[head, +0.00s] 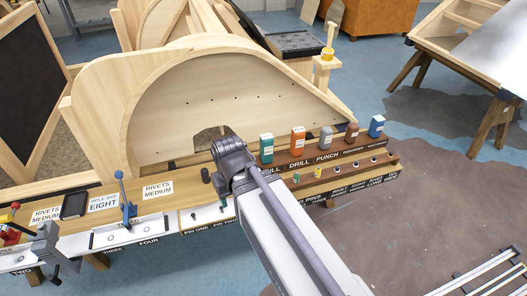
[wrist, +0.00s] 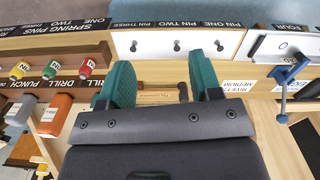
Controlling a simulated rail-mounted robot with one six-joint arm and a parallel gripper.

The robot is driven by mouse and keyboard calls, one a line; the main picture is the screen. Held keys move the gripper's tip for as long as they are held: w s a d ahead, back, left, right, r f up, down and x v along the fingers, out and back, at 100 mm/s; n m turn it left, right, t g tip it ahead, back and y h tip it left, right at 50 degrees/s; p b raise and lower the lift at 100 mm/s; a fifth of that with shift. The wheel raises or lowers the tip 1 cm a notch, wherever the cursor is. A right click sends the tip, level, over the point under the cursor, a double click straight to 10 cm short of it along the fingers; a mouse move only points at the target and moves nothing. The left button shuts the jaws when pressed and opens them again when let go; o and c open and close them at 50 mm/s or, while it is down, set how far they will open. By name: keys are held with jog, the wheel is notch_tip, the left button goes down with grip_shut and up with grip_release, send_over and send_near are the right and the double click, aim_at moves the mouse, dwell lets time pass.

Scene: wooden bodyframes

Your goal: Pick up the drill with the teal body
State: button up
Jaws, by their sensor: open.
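The drill with the teal body (head: 267,148) stands upright at the left end of a row of tools on the wooden rack, over a label that is partly hidden. My gripper (wrist: 160,84) has two teal fingers spread apart with nothing between them. In the wrist view I cannot make out the teal drill for sure, as my left finger covers that area.
An orange drill (head: 298,139) stands right beside the teal one, then a grey punch (head: 326,138), a brown tool (head: 351,132) and a blue one (head: 376,126). A pin strip (wrist: 150,42) lies ahead of my fingers. A blue clamp (head: 125,203) stands left. A curved wooden frame (head: 190,110) rises behind.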

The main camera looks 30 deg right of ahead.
dwell(0.5)
jog(key=o, duration=0.4)
jog(key=shift+r, duration=0.1)
